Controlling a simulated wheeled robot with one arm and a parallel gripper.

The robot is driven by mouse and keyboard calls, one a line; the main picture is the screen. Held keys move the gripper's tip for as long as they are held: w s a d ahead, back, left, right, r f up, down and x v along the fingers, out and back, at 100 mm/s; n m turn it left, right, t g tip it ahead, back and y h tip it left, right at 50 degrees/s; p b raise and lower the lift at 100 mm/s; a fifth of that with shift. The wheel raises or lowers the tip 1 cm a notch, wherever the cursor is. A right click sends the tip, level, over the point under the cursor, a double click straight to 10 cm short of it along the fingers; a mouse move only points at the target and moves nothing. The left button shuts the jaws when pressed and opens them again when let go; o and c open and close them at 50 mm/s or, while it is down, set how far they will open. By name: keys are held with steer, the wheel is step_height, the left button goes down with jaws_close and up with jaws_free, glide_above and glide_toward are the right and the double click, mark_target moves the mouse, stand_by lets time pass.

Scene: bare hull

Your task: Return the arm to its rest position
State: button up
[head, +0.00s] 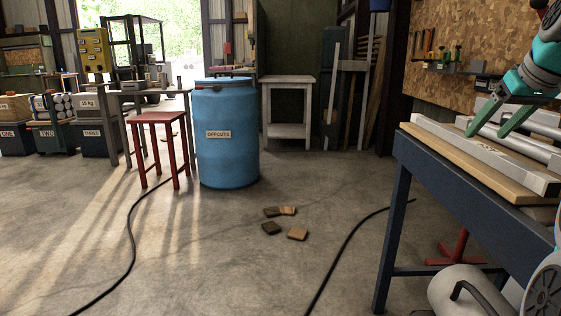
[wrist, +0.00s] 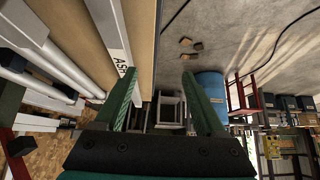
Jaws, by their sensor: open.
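My gripper (head: 487,133) is at the right of the head view, over the workbench (head: 447,181) with the wooden top. Its teal fingers are spread apart and point down towards the pale metal bars (head: 481,153) lying on the bench. In the wrist view my gripper (wrist: 158,75) shows two green fingers with a clear gap and nothing held between them. I cannot tell whether a fingertip touches a bar. The upper part of my arm is cut off by the head view's edge.
A blue barrel (head: 228,150) labelled OFFCUTS stands beside a red stool (head: 157,121). Several wood scraps (head: 297,234) and dark cables (head: 343,250) lie on the floor. A pegboard wall (head: 470,55) stands behind the bench. The middle floor is mostly open.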

steer(key=s+a+f+g+y, duration=0.15)
steer(key=s+a+f, duration=0.25)
steer(key=a+f, duration=0.55)
steer(key=s+a+f+g, duration=0.3)
steer(key=s+a+f, duration=0.1)
steer(key=a+f, duration=0.5)
steer(key=s+a+f+g+p, duration=0.1)
steer(key=s+a+f, duration=0.3)
steer(key=s+f, duration=0.5)
steer(key=s+a+f+g+h, duration=0.1)
steer(key=s+a+f+g, duration=0.2)
steer(key=s+f, duration=0.6)
steer(key=s+g, duration=0.1)
steer(key=s, duration=0.4)
steer(key=shift+s+a+f+n+p, duration=0.2)
steer(key=shift+a+f+n+p, duration=0.05)
steer(key=shift+a+n+p, duration=0.1)
steer(key=shift+c, duration=0.3)
